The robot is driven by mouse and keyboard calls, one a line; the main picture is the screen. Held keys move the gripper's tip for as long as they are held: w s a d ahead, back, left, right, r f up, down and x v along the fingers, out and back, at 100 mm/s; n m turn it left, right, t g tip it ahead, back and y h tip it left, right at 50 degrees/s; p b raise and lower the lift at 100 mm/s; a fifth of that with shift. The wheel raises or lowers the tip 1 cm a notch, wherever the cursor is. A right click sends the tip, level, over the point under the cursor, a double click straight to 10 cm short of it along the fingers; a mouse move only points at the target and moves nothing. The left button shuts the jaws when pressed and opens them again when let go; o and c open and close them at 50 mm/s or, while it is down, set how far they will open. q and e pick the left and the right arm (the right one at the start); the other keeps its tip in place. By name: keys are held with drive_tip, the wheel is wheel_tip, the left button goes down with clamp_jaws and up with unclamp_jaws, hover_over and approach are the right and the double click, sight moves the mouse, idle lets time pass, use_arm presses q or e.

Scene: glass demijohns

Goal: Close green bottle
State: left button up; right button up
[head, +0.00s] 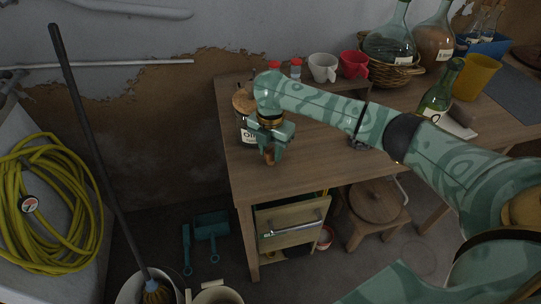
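My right arm reaches across the table, in front of the bottle's left side. My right gripper (270,149) is over the table's front left, pointing down, well left of the bottle. It appears shut on a small brown cork-like piece (270,158) showing at its fingertips. My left gripper is not in view.
A labelled jar (245,128) stands just behind my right gripper. Red (354,64) and white (322,67) mugs stand at the back. A basketed demijohn (389,48) and a yellow cup (475,77) are near the bottle. The table's front middle is clear.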

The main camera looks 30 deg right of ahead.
sight(271, 151)
drive_tip(key=c, duration=0.3)
